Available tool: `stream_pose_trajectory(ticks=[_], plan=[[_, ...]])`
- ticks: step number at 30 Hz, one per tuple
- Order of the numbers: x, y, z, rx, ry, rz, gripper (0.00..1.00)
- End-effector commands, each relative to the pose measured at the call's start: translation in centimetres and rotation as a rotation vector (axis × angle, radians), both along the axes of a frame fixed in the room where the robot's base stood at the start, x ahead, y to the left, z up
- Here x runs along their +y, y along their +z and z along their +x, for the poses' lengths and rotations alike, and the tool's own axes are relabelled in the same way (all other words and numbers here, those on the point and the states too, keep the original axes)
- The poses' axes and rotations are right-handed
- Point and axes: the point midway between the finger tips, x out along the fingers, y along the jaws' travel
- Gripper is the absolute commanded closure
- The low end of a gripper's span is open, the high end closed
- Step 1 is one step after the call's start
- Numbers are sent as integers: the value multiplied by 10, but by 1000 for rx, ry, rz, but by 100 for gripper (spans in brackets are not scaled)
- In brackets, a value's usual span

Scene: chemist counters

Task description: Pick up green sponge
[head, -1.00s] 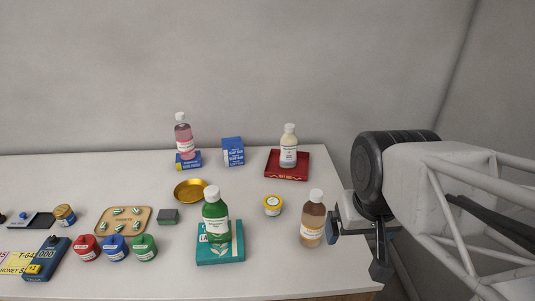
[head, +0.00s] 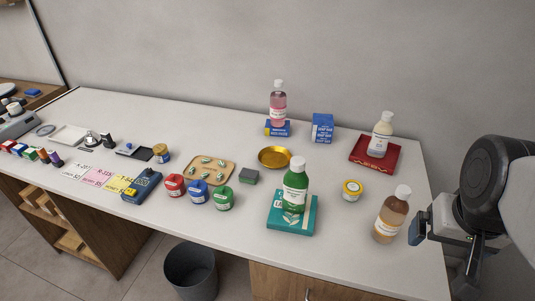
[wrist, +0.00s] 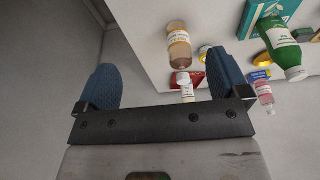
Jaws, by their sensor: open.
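My gripper (head: 446,228) is at the right in the head view, beyond the counter's right end and far from the sponge. In the wrist view its two blue fingers (wrist: 163,88) stand wide apart with nothing between them.
A brown bottle (head: 391,216) stands nearest my gripper. A green bottle (head: 295,186) on a teal box (head: 279,221), a yellow-lidded jar (head: 352,190) and a gold dish (head: 275,149) lie around the sponge. Red, blue and green jars (head: 199,192) stand in front-left. Bare counter shows behind the capsule tray (head: 193,171).

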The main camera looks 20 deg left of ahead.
Motion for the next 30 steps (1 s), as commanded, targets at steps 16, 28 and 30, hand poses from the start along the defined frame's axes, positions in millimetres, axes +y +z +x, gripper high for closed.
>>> stream_pose_trajectory(ticks=[16,28,30], plan=[[0,0,0,0,0,0,20],[0,5,0,-1,0,0,22],[0,12,1,-3,0,0,22]])
